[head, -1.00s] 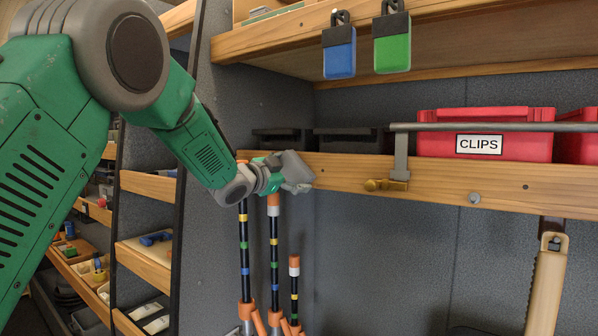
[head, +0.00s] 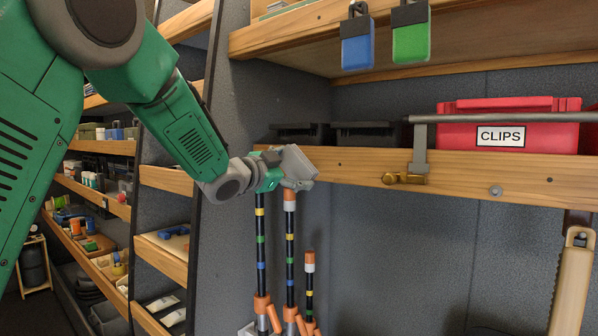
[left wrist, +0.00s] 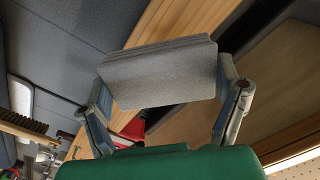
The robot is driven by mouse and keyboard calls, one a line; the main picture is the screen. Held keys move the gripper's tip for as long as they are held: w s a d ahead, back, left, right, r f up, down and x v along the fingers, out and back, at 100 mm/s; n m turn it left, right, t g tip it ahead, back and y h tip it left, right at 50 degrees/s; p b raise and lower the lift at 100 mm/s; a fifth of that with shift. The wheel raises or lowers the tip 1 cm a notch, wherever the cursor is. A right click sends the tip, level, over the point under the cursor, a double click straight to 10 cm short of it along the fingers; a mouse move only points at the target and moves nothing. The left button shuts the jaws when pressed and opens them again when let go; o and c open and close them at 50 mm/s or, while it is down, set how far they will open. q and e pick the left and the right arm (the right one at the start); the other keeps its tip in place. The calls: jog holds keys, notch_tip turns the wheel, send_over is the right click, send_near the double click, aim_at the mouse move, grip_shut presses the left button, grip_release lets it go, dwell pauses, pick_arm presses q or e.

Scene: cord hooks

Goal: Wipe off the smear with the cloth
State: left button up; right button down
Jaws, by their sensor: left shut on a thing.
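My left gripper (head: 283,176) is at the left end of the middle wooden shelf, in front of its edge. It is shut on a grey folded cloth (left wrist: 160,72), which spans between the two fingers in the left wrist view. The cloth also shows as a small grey slab (head: 296,162) at the gripper's tip in the head view. I cannot tell whether the cloth touches the shelf. I cannot make out the smear in either view. My right gripper is not in view.
The middle shelf (head: 350,168) carries black trays (head: 366,134) and a red CLIPS box (head: 500,122) behind a grey rail (head: 490,118). Blue (head: 357,50) and green (head: 411,42) padlocks hang above. Banded poles (head: 290,250) stand below the gripper. A wood-handled tool (head: 571,285) hangs at right.

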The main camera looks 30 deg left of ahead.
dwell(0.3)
pick_arm(q)
jog(key=shift+s+a, duration=0.1)
jog(key=shift+s, duration=1.45)
jog(key=shift+w, duration=0.15)
